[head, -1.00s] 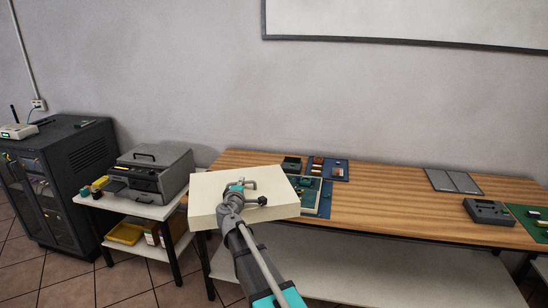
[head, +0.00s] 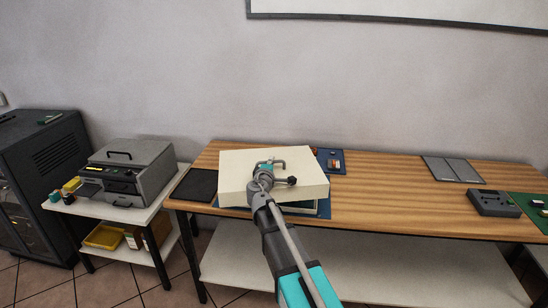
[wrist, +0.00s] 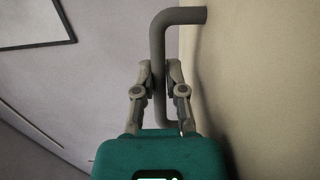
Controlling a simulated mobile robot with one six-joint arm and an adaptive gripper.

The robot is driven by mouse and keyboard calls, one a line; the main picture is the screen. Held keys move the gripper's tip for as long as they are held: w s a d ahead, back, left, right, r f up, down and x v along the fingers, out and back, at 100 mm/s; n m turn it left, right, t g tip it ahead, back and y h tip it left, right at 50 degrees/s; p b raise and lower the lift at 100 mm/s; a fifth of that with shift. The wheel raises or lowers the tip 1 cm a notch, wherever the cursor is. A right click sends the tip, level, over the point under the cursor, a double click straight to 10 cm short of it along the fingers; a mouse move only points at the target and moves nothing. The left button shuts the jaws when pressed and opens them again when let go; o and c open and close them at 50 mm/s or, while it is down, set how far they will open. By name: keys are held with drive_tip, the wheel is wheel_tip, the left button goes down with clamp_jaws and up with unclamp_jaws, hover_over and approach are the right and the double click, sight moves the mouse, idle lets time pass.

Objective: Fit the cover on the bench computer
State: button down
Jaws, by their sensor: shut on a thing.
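The cover (head: 240,185) is a cream box-shaped lid with a grey bar handle (head: 297,153) on top. My gripper (head: 267,170) is shut on that handle. In the wrist view, both fingers of my gripper (wrist: 160,80) close around the handle (wrist: 158,45), with the cream face of the cover (wrist: 260,90) on the right. The cover is over the left part of the bench, above a blue mat (head: 323,209). A sliver of green shows under its front right edge. The bench computer is mostly hidden beneath it, and I cannot tell whether they touch.
A black pad (head: 195,185) lies left of the cover on the wooden bench (head: 385,185). A blue tray (head: 338,168) with small parts is behind right. Grey panels (head: 453,170) and a dark grey device (head: 493,203) are farther right. The bench middle is clear.

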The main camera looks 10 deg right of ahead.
sight(276, 156)
drive_tip(key=shift+a, duration=0.3)
drive_tip(key=shift+w, duration=0.1)
drive_tip(key=shift+w, duration=0.15)
drive_tip(key=w+d+f+m+h+b, duration=0.1)
drive_tip(key=w, duration=0.2)
drive_tip(key=w+d+f+m+g+h+b, duration=0.1)
drive_tip(key=w, duration=0.1)
drive_tip(key=w+d+f+m+g+h+b, duration=0.1)
drive_tip(key=w+h, duration=0.1)
drive_tip(key=w, duration=0.1)
drive_tip(key=shift+w+d+f+b, duration=0.15)
drive_tip(key=shift+w+f+b, duration=0.15)
drive_tip(key=shift+w+b, duration=0.05)
drive_tip(key=shift+w+d+g+h, duration=0.2)
drive_tip(key=shift+w+g+h, duration=0.1)
drive_tip(key=shift+h, duration=0.1)
drive_tip(key=shift+f, duration=0.1)
